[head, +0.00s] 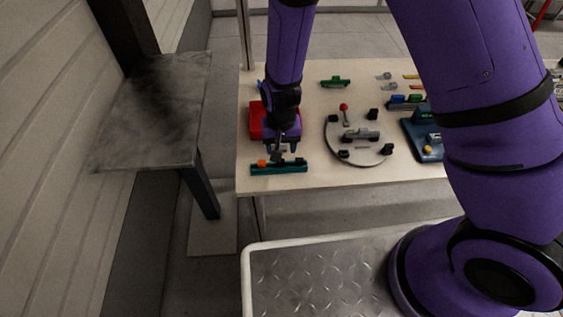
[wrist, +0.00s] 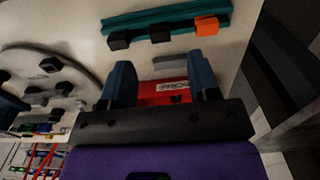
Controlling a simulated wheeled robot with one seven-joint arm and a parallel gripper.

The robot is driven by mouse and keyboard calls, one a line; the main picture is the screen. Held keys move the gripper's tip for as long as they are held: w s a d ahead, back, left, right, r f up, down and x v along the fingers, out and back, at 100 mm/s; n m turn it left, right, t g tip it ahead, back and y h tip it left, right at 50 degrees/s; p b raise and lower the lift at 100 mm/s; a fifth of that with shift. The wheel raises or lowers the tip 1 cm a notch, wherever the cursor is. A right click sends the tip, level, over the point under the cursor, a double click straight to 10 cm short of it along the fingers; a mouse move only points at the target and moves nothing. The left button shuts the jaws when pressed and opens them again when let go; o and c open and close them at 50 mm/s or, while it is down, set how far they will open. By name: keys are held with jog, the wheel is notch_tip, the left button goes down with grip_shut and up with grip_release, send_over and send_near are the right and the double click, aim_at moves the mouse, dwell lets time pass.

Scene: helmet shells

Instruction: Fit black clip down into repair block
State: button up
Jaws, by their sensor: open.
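The long teal repair block (head: 290,170) lies near the table's front left edge; in the wrist view it crosses the top (wrist: 180,14). An orange clip (head: 262,163) sits on its left end, at the right in the wrist view (wrist: 207,26). Two black clips show along it in the wrist view, one in the middle (wrist: 160,34) and one at the far end (wrist: 118,41). I cannot tell how deep they sit. My gripper (head: 284,149) is open and empty just behind the block, its fingers spread apart in the wrist view (wrist: 160,62).
A red box (head: 255,122) stands behind my gripper. A small grey piece (wrist: 178,60) lies between it and the block. To the right are a grey curved fixture (head: 340,150) with black pads, a blue fixture (head: 427,150) and a green part (head: 335,81).

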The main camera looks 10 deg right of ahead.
aim_at(281, 164)
jog(key=shift+s+a+f, duration=0.1)
jog(key=shift+f, duration=2.85)
jog(key=c, duration=1)
